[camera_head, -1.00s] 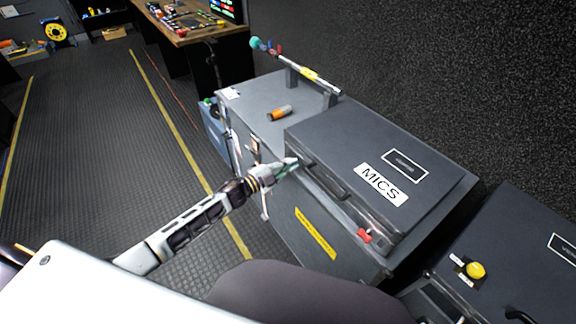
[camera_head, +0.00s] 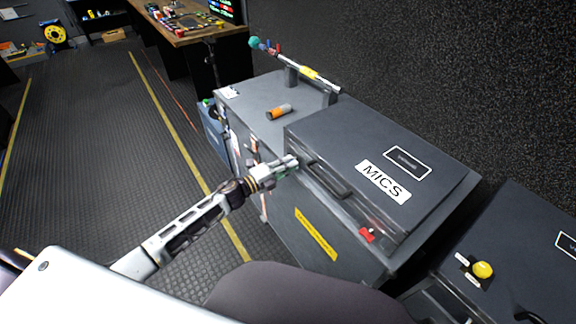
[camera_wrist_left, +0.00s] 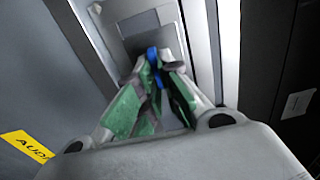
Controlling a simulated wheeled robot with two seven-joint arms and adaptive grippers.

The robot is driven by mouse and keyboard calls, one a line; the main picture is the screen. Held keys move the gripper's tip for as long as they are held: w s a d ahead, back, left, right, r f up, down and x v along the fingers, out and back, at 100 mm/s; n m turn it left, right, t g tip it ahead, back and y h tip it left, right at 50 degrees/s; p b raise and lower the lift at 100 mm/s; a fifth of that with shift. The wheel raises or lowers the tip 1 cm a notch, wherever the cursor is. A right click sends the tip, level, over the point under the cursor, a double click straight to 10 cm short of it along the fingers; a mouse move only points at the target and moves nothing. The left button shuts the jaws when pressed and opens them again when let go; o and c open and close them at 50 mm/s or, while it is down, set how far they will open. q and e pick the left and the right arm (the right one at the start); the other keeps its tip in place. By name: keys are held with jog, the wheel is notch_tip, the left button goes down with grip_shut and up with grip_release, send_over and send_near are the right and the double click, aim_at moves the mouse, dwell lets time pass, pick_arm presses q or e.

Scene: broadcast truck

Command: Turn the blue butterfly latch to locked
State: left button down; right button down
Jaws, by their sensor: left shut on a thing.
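The blue butterfly latch (camera_wrist_left: 153,58) shows in the left wrist view as a small blue piece between my fingertips, in front of a grey latch plate (camera_wrist_left: 143,27). My left gripper (camera_wrist_left: 154,70) is shut on it; the green-padded fingers hide most of the latch. In the head view my left gripper (camera_head: 290,163) is at the front left end of the dark MICS case (camera_head: 340,137), and the blue latch is hidden there. A red latch (camera_head: 367,235) sits on the right end of the case front. My right gripper is not in view.
The case stands on a grey cabinet (camera_head: 255,97) with an orange-banded cylinder (camera_head: 279,111) and a rail with yellow tape (camera_head: 308,73) behind it. Another dark case with a yellow knob (camera_head: 483,270) is at the right. The floor at left is clear.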

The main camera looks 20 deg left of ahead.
pick_arm(q)
jog(key=shift+d+r, duration=0.1)
jog(key=shift+r, duration=0.1)
jog(key=c, duration=1.6)
grip_release()
jog(key=shift+f, duration=0.2)
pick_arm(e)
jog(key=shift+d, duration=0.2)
pick_arm(q)
jog(key=v, duration=1.1)
jog(key=shift+s+a, duration=0.25)
jog(key=shift+a, duration=0.05)
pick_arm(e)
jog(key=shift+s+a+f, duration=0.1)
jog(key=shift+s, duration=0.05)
